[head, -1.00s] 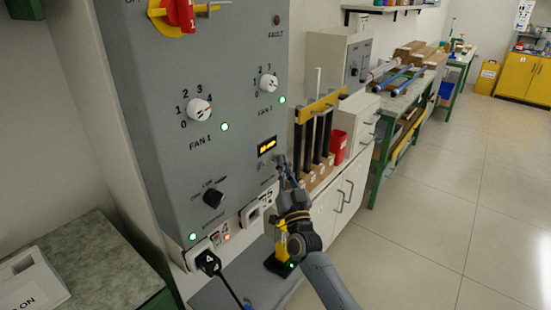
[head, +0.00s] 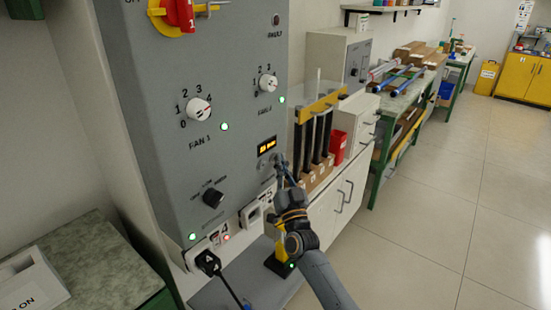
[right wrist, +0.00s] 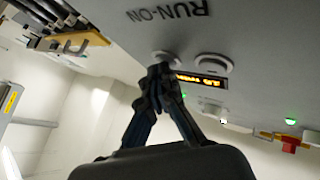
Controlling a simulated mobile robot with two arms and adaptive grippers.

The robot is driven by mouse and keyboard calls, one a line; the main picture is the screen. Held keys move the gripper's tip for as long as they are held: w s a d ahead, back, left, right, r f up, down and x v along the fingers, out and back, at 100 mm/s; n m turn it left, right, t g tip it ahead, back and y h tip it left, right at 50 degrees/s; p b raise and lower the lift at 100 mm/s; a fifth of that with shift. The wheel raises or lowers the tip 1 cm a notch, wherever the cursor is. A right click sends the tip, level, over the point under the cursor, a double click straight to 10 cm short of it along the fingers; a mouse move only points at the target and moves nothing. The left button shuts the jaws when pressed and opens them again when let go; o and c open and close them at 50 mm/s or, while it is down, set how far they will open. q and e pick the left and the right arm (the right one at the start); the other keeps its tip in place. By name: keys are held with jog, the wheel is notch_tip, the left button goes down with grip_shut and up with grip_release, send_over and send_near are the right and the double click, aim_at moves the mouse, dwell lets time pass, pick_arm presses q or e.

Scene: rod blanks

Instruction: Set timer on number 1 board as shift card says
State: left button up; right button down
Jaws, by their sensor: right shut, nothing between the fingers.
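The grey board (head: 150,110) stands at the left with a small amber timer display (head: 267,147) low on its right side. In the right wrist view the display (right wrist: 203,81) shows lit amber characters that I cannot read. Two pale round buttons show beside it there, a free one (right wrist: 213,66) and one at my fingertips (right wrist: 164,57). My right gripper (head: 281,160) is shut and empty, its tips at the board just below the display; it also fills the middle of the right wrist view (right wrist: 160,74). Whether the tips touch the button I cannot tell. I cannot make out a shift card. My left gripper is out of view.
The board also carries a red rotary switch (head: 179,14), two white fan knobs (head: 198,108) (head: 268,83), a black knob (head: 213,198) and green lamps. A black plug (head: 208,262) sits below. A yellow-topped rack (head: 322,106) stands close right of my gripper. The floor (head: 440,220) is clear.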

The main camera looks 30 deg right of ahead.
jog(key=shift+s+d+p, duration=0.3)
jog(key=shift+s+p, duration=0.1)
jog(key=shift+s, duration=0.3)
jog(key=shift+s, duration=0.1)
jog(key=shift+s+d+p, duration=0.3)
jog(key=shift+s, duration=0.45)
jog(key=shift+s+d+p, duration=0.35)
jog(key=shift+s, duration=0.4)
jog(key=shift+s+d+p, duration=0.3)
jog(key=shift+s, duration=0.45)
